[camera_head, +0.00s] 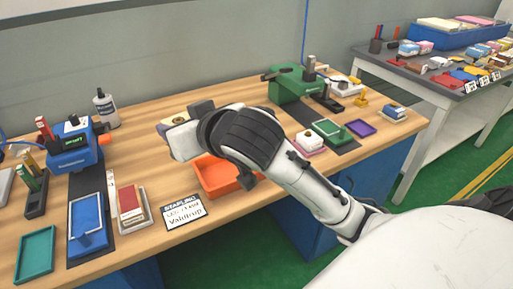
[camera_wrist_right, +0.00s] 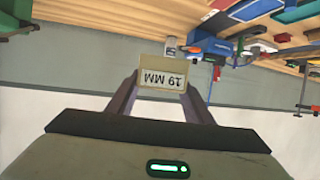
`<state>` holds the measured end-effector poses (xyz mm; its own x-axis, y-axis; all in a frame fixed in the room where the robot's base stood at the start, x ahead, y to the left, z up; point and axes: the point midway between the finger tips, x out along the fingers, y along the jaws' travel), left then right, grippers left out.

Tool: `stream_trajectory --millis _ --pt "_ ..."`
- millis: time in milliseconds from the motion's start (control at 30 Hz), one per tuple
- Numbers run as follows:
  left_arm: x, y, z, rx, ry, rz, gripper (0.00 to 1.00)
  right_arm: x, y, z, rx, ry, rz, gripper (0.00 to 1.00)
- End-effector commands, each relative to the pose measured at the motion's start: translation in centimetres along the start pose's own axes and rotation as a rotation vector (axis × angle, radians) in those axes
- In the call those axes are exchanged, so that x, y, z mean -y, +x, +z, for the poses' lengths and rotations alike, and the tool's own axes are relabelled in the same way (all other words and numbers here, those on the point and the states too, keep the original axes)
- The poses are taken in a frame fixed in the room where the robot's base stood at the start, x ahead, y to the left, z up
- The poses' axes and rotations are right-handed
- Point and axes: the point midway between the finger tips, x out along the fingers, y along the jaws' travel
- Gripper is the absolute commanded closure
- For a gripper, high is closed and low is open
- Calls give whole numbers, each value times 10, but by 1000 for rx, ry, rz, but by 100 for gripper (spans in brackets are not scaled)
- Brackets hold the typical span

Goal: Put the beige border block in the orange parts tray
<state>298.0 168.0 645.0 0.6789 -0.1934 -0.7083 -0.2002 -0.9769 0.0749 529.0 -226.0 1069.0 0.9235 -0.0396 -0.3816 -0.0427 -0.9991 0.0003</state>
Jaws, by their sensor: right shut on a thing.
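My right gripper (camera_wrist_right: 160,95) is shut on a beige block (camera_wrist_right: 162,69) with a white "19 MM" label, which reads upside down in the right wrist view. The block sits between the two fingertips, with the wall and bench behind it. In the head view my right arm reaches in from the right, over the bench. Its wrist partly covers the orange parts tray (camera_head: 212,184), which shows no contents in its visible part. The held block cannot be made out clearly in the head view. My left gripper is not in view.
A name sign (camera_head: 184,212) lies front left of the orange tray. A white bottle (camera_head: 105,108) stands at the back. A second table (camera_head: 410,72) holds several boxes.

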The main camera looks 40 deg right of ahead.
Motion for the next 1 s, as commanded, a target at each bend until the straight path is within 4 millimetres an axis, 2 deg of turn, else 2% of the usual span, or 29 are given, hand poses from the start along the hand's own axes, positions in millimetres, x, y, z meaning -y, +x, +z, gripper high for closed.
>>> stream_trajectory --millis 33,100,200,300,400,500,700,1000 --pt "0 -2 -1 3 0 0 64 -15 19 10 15 14 29 81" --pt "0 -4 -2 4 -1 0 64 -38 43 24 17 28 65 81" --pt "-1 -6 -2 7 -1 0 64 -72 70 48 15 48 114 81" --pt "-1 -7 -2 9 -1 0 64 -100 86 71 12 61 150 81" --pt "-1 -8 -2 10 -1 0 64 -118 94 87 7 69 170 81" --pt "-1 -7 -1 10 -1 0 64 -126 101 101 5 72 178 81" --pt "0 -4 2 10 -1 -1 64 -127 115 137 4 72 179 81" --pt "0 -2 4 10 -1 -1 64 -127 126 163 3 74 178 81"
